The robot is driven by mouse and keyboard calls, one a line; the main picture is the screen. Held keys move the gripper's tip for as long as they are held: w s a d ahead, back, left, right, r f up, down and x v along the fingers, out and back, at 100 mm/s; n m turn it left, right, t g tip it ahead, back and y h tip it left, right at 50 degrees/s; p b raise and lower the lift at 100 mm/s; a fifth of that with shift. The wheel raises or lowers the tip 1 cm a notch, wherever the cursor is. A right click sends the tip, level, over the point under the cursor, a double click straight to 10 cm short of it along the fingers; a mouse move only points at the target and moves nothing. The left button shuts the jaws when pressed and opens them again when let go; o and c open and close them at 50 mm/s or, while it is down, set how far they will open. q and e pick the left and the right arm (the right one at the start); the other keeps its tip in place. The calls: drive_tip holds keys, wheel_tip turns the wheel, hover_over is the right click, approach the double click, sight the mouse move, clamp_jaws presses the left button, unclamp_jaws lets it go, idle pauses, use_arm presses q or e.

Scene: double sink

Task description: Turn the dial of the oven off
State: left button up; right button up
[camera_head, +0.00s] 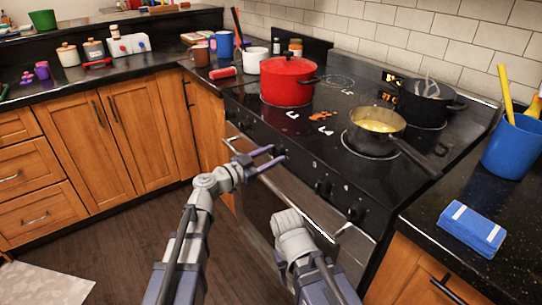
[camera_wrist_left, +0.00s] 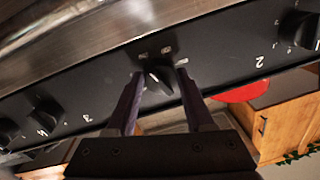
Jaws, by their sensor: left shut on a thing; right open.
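The black oven dial (camera_wrist_left: 160,78) sits on the dark control panel in the left wrist view, with small marks around it. My left gripper (camera_head: 279,154) reaches the stove's front panel from the left. In the left wrist view its two dark fingers (camera_wrist_left: 158,85) stand on either side of the dial and are shut on it. In the head view the dial is mostly hidden by the fingers. My right arm ends low in front of the oven; its fingers do not show.
Other stove knobs (camera_head: 355,211) line the same panel, with the oven door handle (camera_head: 290,197) below. A red pot (camera_head: 288,82), a saucepan (camera_head: 376,125) and a black pot (camera_head: 426,102) stand on the cooktop. The saucepan's handle juts over the front right edge.

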use_arm(q)
clamp_jaws()
